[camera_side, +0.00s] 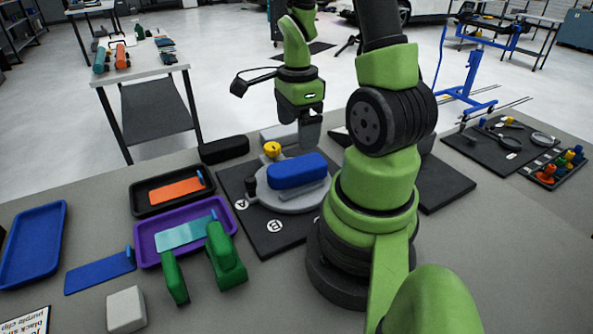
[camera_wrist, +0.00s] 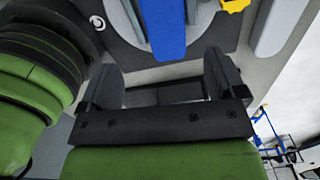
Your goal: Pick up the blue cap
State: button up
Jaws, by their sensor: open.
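The blue cap (camera_side: 297,171) is a long rounded block lying on a grey round stand (camera_side: 262,196) on a black mat, between the A and B labels and my arm. My gripper (camera_side: 309,133) hangs above and slightly behind the cap, apart from it. In the wrist view the cap (camera_wrist: 163,28) shows at the top centre, beyond the fingers, with its far end cut off by the frame. The two dark fingers (camera_wrist: 160,80) stand wide apart with nothing between them.
A yellow knob (camera_side: 272,149) stands behind the cap, and a black case (camera_side: 224,150) lies to its left. Left are a black tray (camera_side: 143,203), a purple tray (camera_side: 147,255), green clamps (camera_side: 225,258) and a blue tray (camera_side: 33,240). A tool mat (camera_side: 480,150) lies far right.

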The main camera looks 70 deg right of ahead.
aim_at(296, 164)
notch_tip(296, 164, down, 4)
jog(key=shift+w+d+f, duration=0.1)
jog(key=shift+d+f, duration=0.05)
jog(key=shift+f, duration=1.25)
jog(key=shift+w+d+f, duration=0.1)
jog(key=shift+d+f, duration=0.05)
jog(key=shift+f, duration=1.2)
jog(key=c, duration=1.1)
jog(key=shift+r, duration=0.15)
